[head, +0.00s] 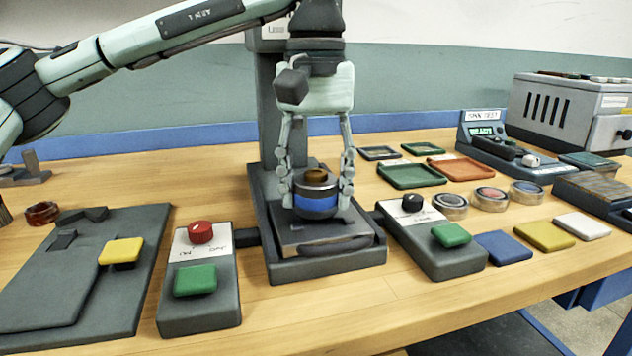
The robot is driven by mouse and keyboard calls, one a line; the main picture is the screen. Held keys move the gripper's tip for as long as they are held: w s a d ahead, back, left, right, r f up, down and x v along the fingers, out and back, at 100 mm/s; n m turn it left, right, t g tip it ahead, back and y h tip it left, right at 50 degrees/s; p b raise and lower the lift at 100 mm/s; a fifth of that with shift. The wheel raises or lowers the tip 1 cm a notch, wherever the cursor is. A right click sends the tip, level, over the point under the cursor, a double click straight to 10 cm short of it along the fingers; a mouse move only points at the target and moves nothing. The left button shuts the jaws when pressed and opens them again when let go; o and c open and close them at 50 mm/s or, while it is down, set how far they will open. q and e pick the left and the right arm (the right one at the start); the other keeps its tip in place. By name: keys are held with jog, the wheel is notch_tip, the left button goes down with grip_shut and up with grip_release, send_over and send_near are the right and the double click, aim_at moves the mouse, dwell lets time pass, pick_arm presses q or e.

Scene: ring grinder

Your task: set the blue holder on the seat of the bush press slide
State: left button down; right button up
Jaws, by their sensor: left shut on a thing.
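The blue holder (316,202) is a short round cup with a blue band, a dark rim and a brown piece in its top. My left gripper (318,196) comes down from above and is shut on it, one finger on each side. The holder is upright over the slide (327,246) of the bush press (268,190), in the middle of the head view. The seat is hidden under the holder, so I cannot tell whether the holder touches it. My right gripper is not in view.
Control boxes with a red knob (201,232) and a black knob (411,203) flank the press. A grey fixture (75,285) lies at the left. Several round cups, coloured pads and trays, including an orange tray (461,168), fill the right side.

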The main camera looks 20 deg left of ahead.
pick_arm(q)
jog(key=shift+f, duration=0.1)
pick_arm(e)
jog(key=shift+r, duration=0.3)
pick_arm(q)
jog(key=c, duration=0.7)
grip_release()
jog(key=shift+o, duration=0.4)
jog(key=shift+f, duration=0.1)
notch_tip(320, 180, up, 6)
jog(key=p, duration=0.4)
jog(key=shift+r+p, duration=0.65)
jog(key=shift+r, duration=0.4)
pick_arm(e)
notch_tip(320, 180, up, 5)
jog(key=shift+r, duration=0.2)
